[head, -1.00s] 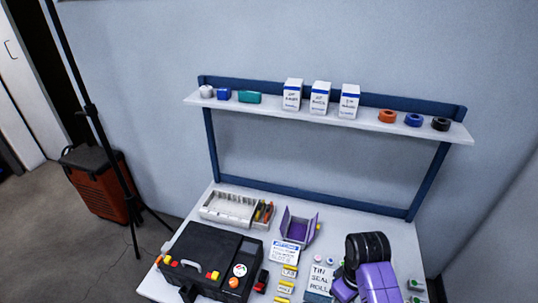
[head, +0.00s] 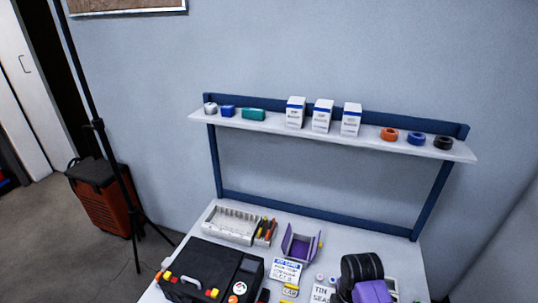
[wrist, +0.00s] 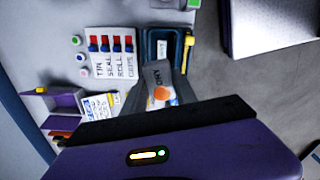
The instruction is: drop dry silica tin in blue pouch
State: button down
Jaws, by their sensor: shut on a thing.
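In the wrist view my gripper (wrist: 160,92) is shut on a grey tin (wrist: 154,72) with a pale label reading "DRY" and an orange dot. The fingers lie on either side of it. Just beyond the tin is the dark blue pouch (wrist: 151,48), open towards the camera, with a pale card or label inside it. The tin overlaps the pouch's near part in this view, and I cannot tell its height above it.
A purple open box (head: 301,243), a white tray (head: 230,225) and a black case (head: 212,268) stand on the table. A loaded shelf (head: 270,122) is behind.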

notch_tip(320, 180, down, 5)
jog(key=b, duration=0.4)
jog(key=shift+r, duration=0.2)
jog(key=c, duration=0.9)
grip_release()
jog(key=shift+r, duration=3.95)
